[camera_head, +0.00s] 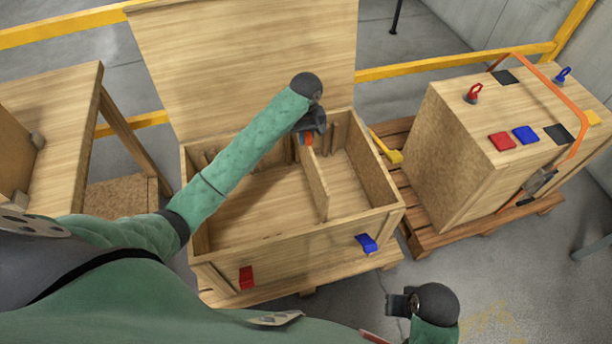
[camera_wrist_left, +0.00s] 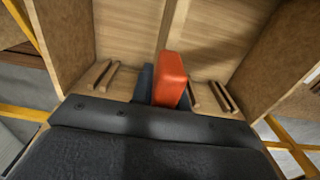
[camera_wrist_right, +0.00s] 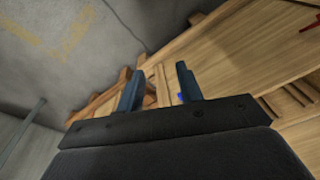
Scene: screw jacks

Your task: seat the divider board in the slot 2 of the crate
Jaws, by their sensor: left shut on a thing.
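The wooden crate (camera_head: 290,240) stands open with its lid raised at the back. The divider board (camera_head: 315,184) is upright inside it, running front to back and splitting the interior. My left gripper (camera_head: 311,132) is shut on the board's orange-red grip (camera_wrist_left: 171,78) at the crate's far end. The board shows nearly edge-on in the left wrist view (camera_wrist_left: 165,25). Paired cleats (camera_wrist_left: 106,76) stand on either side of the grip. Whether the board's lower edge touches the floor, and its fit between cleats, is hidden. My right gripper (camera_wrist_right: 160,88) is open and empty outside the crate.
A closed wooden box (camera_head: 455,150) with an orange strap and coloured fittings stands on a pallet at right. A wooden table (camera_head: 50,120) is at left. Red (camera_head: 246,277) and blue (camera_head: 367,243) latches sit on the crate's front. Yellow rails run behind.

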